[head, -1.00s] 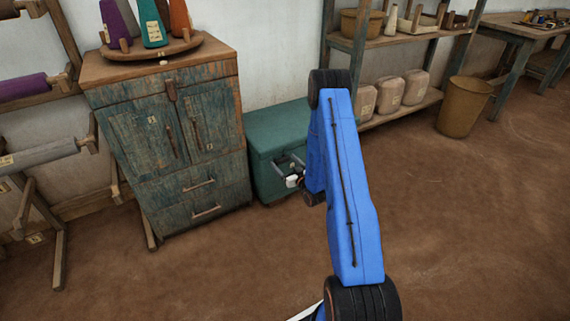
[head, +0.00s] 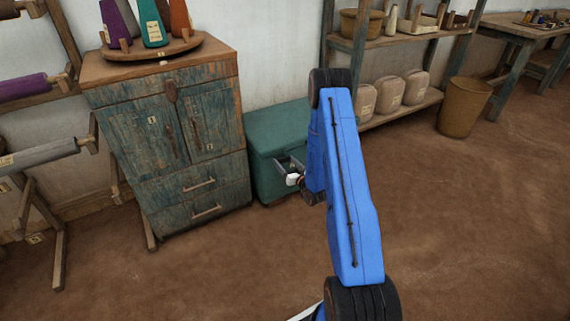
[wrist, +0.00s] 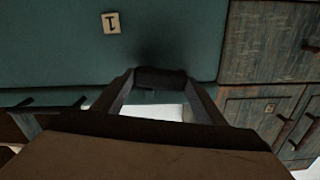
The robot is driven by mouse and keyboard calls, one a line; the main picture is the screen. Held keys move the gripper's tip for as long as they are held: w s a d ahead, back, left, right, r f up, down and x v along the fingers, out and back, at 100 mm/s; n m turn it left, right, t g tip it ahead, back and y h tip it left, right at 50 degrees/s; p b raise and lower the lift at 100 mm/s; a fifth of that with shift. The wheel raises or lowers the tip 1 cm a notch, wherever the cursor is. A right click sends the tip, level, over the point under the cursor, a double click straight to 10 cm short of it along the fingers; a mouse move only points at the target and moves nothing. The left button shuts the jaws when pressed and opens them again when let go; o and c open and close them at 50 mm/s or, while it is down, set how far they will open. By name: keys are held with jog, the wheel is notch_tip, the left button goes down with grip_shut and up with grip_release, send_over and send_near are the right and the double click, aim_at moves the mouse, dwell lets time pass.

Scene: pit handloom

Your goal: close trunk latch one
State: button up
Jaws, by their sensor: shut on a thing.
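The green trunk (head: 272,130) stands on the floor right of the cabinet, its lid down. My gripper (head: 290,165) is at the trunk's front face, partly hidden by my blue arm in the head view. In the wrist view, the trunk's green face (wrist: 60,45) fills the upper left, with a pale label "1" (wrist: 112,23). My gripper's fingers (wrist: 160,78) come together against this face, below and right of the label. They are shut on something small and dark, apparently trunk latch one. The latch's shape and position are hidden by the fingers and shadow.
The weathered cabinet (head: 168,145) stands close on the trunk's left and shows at the right of the wrist view (wrist: 265,45). An open shelf (head: 405,105) with sacks and a brown bin (head: 464,107) are to the right. The floor in front is clear.

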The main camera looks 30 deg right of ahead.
jog(key=m, duration=0.4)
jog(key=shift+d+r+m, duration=0.25)
jog(key=shift+r+m, duration=0.05)
jog(key=shift+r, duration=0.1)
jog(key=m, duration=0.3)
jog(key=shift+d+r+m, duration=0.2)
jog(key=shift+d+m, duration=0.05)
jog(key=shift+m, duration=0.05)
jog(key=m, duration=0.4)
jog(key=shift+d+r, duration=0.1)
jog(key=shift+d, duration=0.3)
jog(key=shift+d+m, duration=0.15)
jog(key=shift+m, duration=0.75)
jog(key=shift+d+m, duration=0.15)
jog(key=shift+m, duration=0.75)
jog(key=o, duration=1.1)
jog(key=s, duration=1.7)
jog(key=shift+s+d, duration=0.2)
jog(key=shift+d, duration=0.15)
